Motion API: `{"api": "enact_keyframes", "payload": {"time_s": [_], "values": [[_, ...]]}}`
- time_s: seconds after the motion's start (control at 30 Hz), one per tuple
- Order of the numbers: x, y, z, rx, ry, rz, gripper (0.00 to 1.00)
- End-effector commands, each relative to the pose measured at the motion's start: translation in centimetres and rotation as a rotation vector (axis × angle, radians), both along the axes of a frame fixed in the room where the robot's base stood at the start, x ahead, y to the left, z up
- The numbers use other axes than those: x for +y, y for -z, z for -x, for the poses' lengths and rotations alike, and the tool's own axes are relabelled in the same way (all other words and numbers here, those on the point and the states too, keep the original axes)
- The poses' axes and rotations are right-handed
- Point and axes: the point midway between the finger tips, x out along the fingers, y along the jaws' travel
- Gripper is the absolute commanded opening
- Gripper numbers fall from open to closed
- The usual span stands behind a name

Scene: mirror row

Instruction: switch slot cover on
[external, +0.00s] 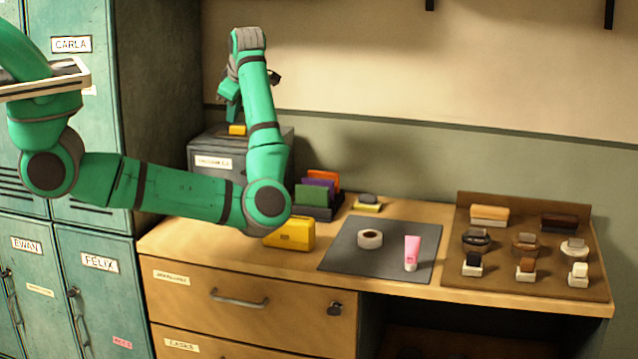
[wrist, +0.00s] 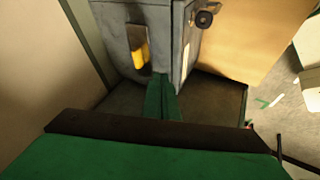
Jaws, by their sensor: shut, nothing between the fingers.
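A grey metal box (external: 225,165) with a white label stands at the back left of the wooden counter. A small yellow piece (external: 237,130) sits on its top; in the wrist view the yellow piece (wrist: 141,54) stands on a brownish plate or slot in the box top. I cannot tell whether this piece is the slot cover. My gripper (external: 236,119) points down above the box, close to the yellow piece. In the wrist view its green fingers (wrist: 161,82) are together and empty, beside the yellow piece. Whether they touch the box is unclear.
A yellow box (external: 290,233) lies in front, and coloured cards (external: 316,189) stand right of the grey box. A dark mat (external: 380,258) holds a tape roll and a pink tube. Green lockers (external: 95,250) stand left.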

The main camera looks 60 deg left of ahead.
Motion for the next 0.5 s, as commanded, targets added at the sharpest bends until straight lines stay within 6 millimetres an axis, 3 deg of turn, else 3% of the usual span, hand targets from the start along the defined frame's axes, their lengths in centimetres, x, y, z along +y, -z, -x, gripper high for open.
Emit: {"api": "enact_keyframes", "payload": {"time_s": [0.4, 0.5], "values": [[4.6, 6.3, -0.5, 0.003, -0.001, 0.001, 0.00], [5.7, 6.0, -1.7, 0.000, -0.001, 0.001, 0.00]]}}
